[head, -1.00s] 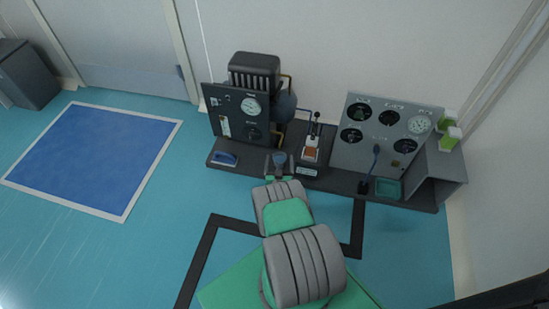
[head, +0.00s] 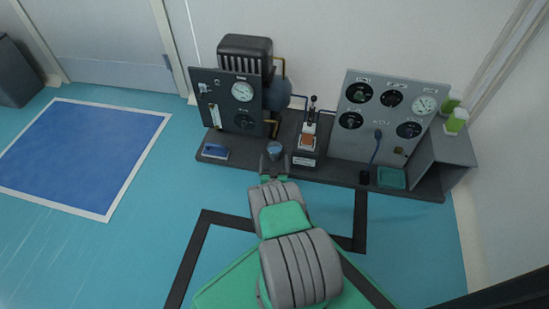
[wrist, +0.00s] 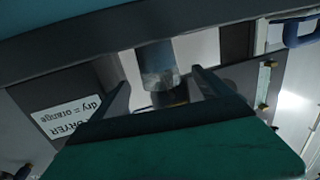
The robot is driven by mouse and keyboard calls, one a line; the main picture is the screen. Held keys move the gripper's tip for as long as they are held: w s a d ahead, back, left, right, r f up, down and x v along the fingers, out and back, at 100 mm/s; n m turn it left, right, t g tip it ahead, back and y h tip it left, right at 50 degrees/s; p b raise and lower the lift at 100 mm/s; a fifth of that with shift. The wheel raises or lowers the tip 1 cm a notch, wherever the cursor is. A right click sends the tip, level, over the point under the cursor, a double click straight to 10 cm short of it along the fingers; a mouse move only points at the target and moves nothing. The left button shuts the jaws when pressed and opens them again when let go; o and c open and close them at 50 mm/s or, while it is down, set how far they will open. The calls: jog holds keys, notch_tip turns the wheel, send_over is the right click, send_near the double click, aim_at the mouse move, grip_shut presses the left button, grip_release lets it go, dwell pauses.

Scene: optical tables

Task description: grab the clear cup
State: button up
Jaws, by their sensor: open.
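The clear cup (head: 274,149) stands on the dark bench shelf, and looks bluish in the head view. My gripper (head: 273,167) is open in front of it, at the shelf's front edge. In the wrist view the translucent cup (wrist: 157,64) shows between the two spread fingers of my gripper (wrist: 160,84). I see no finger pressing on it. How deep the cup sits between the fingers is hard to tell.
Right of the cup stands a small device with an orange window (head: 307,142). Behind left is a black gauge panel (head: 225,98); a blue object (head: 215,151) lies before it. A grey dial panel (head: 385,122), teal tray (head: 391,178) and green-capped bottles (head: 456,121) are right.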

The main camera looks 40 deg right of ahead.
aim_at(275, 156)
jog(key=b+x, duration=0.3)
jog(key=x, duration=0.2)
jog(key=shift+d+f, duration=0.15)
jog(key=shift+d, duration=0.05)
jog(key=shift+w+d+r, duration=0.25)
jog(key=shift+w, duration=0.1)
jog(key=shift+r, duration=0.1)
jog(key=c, duration=1.6)
